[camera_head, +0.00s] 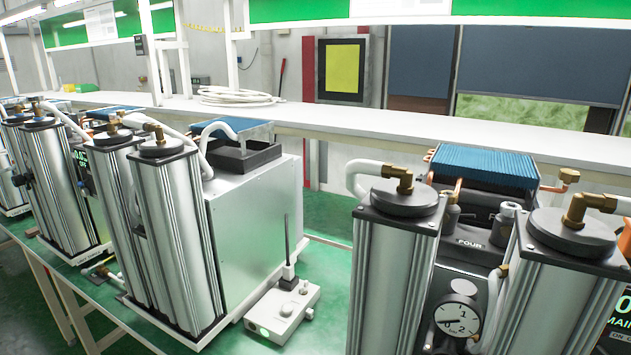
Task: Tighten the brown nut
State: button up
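No separate part can be clearly picked out as the brown nut. Brown, brass-coloured elbow fittings sit on the black caps of the silver sieve columns. On the near right unit, one fitting (399,178) tops the left column (388,275), with a white hose running from it. Another fitting (576,210) tops the right column (545,290). A smaller brass elbow (568,177) shows behind it on a copper pipe. The unit to the left has similar fittings (157,132) on its columns. My gripper is not in view.
A white control box (283,312) with an upright black rod stands on the green bench between the units. A round gauge (457,319) sits between the right unit's columns. A long white shelf (380,138) runs behind, holding a coiled white hose (235,96).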

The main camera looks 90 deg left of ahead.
aim_at(454, 196)
jog(key=u, duration=2.45)
